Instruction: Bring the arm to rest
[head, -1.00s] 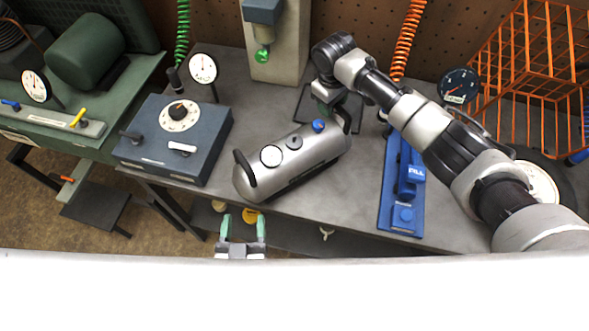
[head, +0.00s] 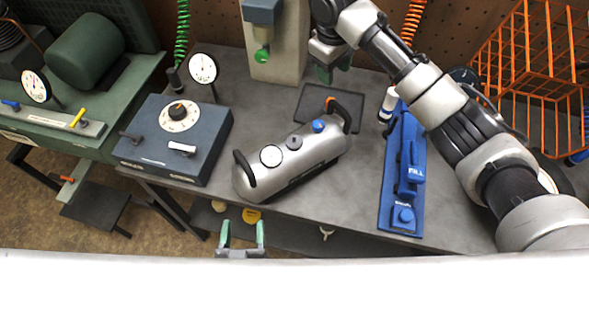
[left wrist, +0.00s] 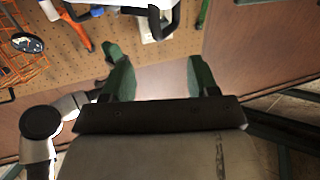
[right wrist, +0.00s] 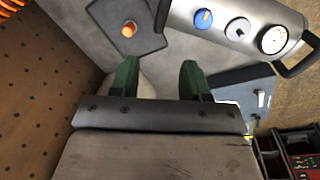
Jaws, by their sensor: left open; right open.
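My right arm reaches in from the right of the head view. Its gripper (head: 333,68) is raised above the back of the grey bench, near the pegboard. It is open and empty, its green fingers apart in the right wrist view (right wrist: 160,78). The silver tank (head: 293,160) with two black handles lies on the bench, clear of the gripper. It also shows in the right wrist view (right wrist: 215,22). My left gripper (head: 242,232) is at the front edge of the head view, open and empty. Its spread green fingers show in the left wrist view (left wrist: 160,78).
A dark pad (head: 352,102) with an orange-topped fitting lies behind the tank. The blue fill station (head: 402,180) stands right of the tank, and a dark box with a dial (head: 172,140) stands left. An orange wire rack (head: 535,70) stands at the back right.

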